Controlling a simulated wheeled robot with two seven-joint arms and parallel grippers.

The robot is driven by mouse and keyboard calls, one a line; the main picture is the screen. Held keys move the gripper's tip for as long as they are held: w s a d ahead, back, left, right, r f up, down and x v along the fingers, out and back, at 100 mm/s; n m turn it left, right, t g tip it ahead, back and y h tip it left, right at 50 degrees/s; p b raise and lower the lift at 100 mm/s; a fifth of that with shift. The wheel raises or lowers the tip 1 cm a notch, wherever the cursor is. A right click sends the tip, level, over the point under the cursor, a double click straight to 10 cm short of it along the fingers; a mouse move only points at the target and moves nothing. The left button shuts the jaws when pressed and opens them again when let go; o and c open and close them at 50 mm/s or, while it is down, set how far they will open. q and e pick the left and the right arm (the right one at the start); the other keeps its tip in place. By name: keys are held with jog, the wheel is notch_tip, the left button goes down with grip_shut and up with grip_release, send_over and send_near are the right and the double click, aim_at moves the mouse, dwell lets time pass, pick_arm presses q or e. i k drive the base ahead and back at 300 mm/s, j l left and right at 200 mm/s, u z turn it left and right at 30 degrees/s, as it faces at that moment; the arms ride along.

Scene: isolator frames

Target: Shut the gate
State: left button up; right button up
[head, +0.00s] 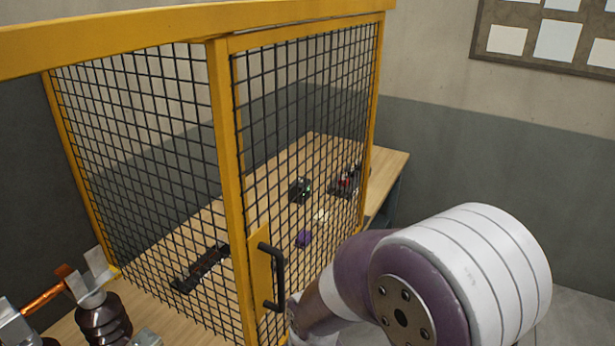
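The gate (376,100) is a yellow-framed panel of black wire mesh on the right side of the cage. Its black bar handle (279,275) is on a yellow plate (259,260) at the gate's left edge, beside the yellow corner post (226,180). That edge lies against or very close to the post; I cannot tell whether it is fully shut. My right arm comes in from the lower right, its far end low beside the handle. Its gripper fingers are not visible, and I cannot tell whether it touches the gate. My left gripper is not in view.
Inside the cage, a wooden bench (300,150) holds a dark strip (200,268), a purple item (304,238) and small devices (300,190). Brown ribbed insulators (103,318) with a copper bar (43,298) stand at lower left. A notice board (550,35) hangs behind.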

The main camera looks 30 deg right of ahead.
aim_at(259, 249)
jog(key=l+z, duration=0.15)
jog(key=l, duration=0.95)
jog(key=i+l+z, duration=0.2)
jog(key=l, duration=0.9)
jog(key=k, duration=0.1)
